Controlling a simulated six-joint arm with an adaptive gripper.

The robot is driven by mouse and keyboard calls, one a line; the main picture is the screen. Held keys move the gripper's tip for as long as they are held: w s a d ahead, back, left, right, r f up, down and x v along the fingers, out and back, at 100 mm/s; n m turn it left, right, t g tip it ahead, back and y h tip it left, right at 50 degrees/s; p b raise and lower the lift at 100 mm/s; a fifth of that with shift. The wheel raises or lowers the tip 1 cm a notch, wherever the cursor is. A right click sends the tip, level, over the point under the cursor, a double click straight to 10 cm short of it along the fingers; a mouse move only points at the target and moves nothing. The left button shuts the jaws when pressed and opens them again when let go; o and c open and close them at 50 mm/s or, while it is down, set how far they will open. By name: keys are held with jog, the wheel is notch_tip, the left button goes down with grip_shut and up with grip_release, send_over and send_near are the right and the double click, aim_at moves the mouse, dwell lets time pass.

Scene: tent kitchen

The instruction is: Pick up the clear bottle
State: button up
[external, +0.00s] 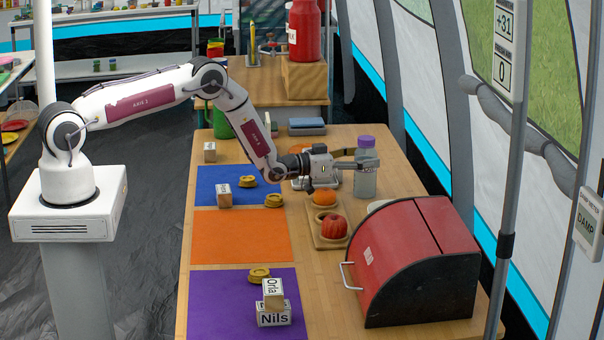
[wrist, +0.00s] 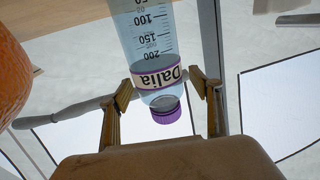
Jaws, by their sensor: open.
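The clear bottle (external: 366,182) stands upright near the far right edge of the wooden table, with a purple cap. In the wrist view the bottle (wrist: 150,50) appears upside down, with measuring marks and a white label reading "Dalia". My gripper (external: 368,161) is level with the bottle's upper part. In the wrist view its two open fingers (wrist: 163,88) lie on either side of the bottle near the label. Slim gaps seem to show beside the bottle; I cannot tell if either finger touches it.
A wooden tray (external: 318,238) holds an orange (external: 325,197) and a red fruit (external: 334,227) in front of the bottle. A red bread bin (external: 418,250) stands at the front right.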

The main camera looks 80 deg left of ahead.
jog(key=c, duration=1.2)
jog(key=shift+c, duration=0.2)
jog(key=shift+r, duration=0.2)
jog(key=shift+r, duration=4.85)
